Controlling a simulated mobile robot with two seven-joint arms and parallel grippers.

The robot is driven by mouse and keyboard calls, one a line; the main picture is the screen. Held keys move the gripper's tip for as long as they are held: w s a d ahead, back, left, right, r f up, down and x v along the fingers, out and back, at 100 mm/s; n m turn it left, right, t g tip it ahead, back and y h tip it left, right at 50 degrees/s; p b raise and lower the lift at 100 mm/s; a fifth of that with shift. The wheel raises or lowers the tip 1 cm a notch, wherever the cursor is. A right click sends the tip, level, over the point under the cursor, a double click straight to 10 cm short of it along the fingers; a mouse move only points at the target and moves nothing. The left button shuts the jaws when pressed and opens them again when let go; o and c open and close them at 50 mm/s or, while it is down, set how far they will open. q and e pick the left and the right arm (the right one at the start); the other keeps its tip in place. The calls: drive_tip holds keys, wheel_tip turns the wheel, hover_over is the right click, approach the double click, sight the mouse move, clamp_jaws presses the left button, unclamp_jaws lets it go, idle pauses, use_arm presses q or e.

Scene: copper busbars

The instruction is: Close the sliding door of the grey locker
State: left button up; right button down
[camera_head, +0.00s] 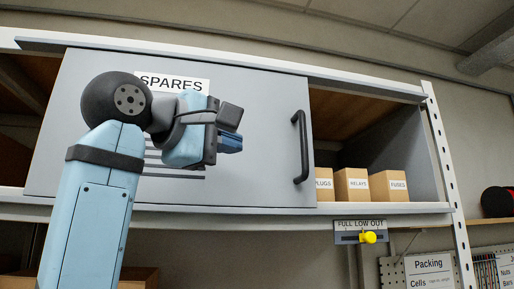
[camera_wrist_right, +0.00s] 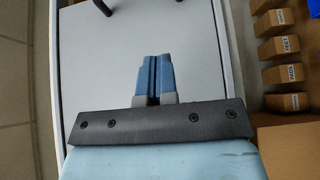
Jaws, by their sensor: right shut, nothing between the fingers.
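The grey sliding door (camera_head: 255,120) with a SPARES label (camera_head: 172,82) covers the left and middle of the locker front. Its upright black handle (camera_head: 300,147) is near the door's right edge. The locker is open to the right of the door, and a dark gap also shows at its left. My right gripper (camera_head: 232,143) is shut and empty in front of the door, left of the handle and apart from it. In the right wrist view its blue fingers (camera_wrist_right: 154,78) are together before the grey panel (camera_wrist_right: 185,50). My left gripper is not in view.
Cardboard boxes labelled PLUGS (camera_head: 324,184), RELAYS (camera_head: 351,184) and FUSES (camera_head: 388,186) stand in the open right part. A yellow knob (camera_head: 368,237) sits on a plate below the shelf edge. A perforated upright (camera_head: 449,170) bounds the right side.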

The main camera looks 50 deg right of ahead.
sight(266, 153)
drive_tip(key=d+p, duration=0.1)
drive_tip(key=d, duration=0.3)
drive_tip(key=d+p, duration=0.1)
drive_tip(key=d, duration=0.3)
drive_tip(key=shift+d+r+p, duration=0.2)
drive_tip(key=shift+d+p, duration=0.2)
drive_tip(key=shift+s+d+f+p, duration=0.1)
drive_tip(key=shift+s+d+p, duration=0.4)
drive_tip(key=shift+s+d, duration=0.6)
drive_tip(key=shift+d, duration=0.15)
drive_tip(key=shift+s+d+f, duration=0.1)
drive_tip(key=shift+s+d, duration=0.1)
drive_tip(key=shift+s, duration=0.15)
drive_tip(key=shift+w, duration=0.1)
drive_tip(key=shift+s+d, duration=0.3)
drive_tip(key=shift+d, duration=0.05)
drive_tip(key=s+d+b, duration=0.5)
drive_tip(key=s+d, duration=0.5)
drive_tip(key=d, duration=0.5)
drive_tip(key=s+d+b, duration=0.5)
drive_tip(key=s+d, duration=0.5)
drive_tip(key=d, duration=0.5)
drive_tip(key=shift+s+d, duration=0.15)
drive_tip(key=shift+s, duration=0.1)
